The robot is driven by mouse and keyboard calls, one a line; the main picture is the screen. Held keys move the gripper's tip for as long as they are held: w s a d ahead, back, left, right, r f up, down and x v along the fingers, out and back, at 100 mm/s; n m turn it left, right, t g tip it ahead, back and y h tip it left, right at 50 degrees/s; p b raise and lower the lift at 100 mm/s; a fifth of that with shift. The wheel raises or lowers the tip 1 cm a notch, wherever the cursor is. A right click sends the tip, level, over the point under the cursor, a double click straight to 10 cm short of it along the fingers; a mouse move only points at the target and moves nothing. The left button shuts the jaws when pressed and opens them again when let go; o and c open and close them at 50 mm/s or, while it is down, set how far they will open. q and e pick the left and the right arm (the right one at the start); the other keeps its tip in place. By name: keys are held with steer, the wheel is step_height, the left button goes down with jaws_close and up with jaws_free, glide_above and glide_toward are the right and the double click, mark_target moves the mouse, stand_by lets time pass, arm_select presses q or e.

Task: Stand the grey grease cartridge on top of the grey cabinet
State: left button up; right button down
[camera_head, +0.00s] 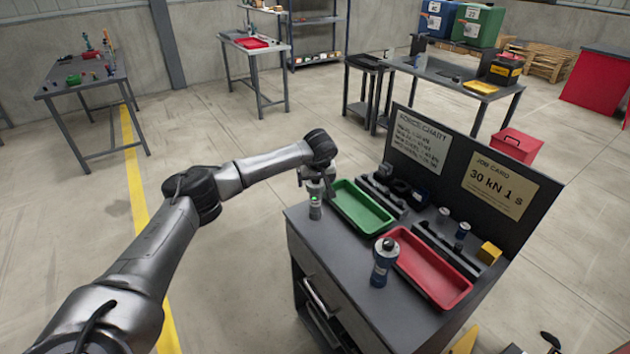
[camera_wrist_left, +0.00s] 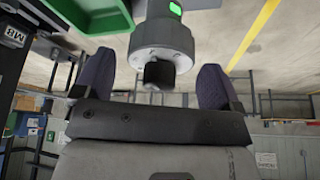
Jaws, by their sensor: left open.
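The grey grease cartridge (camera_head: 315,208) is a short grey cylinder with a green lit mark. It looks upright on top of the grey cabinet (camera_head: 333,248), at the cabinet's left corner beside the green tray. My left gripper (camera_head: 317,184) is right above it, pointing down. In the left wrist view the cartridge (camera_wrist_left: 162,42) shows its dark tip between the two open fingers (camera_wrist_left: 158,82), with a gap on either side. Its far end is cut off by the picture edge there. My right gripper is in neither view.
The green tray (camera_head: 341,189) lies close beside the cartridge. A red tray (camera_head: 466,299), a blue-and-white bottle (camera_head: 381,268), a yellow block (camera_head: 489,252) and dark racks share the top. A dark board (camera_head: 517,222) with cards rises behind. Floor left of the cabinet is clear.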

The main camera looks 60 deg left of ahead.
arm_select(q)
steer(key=p+v, duration=0.2)
steer(key=v, duration=0.9)
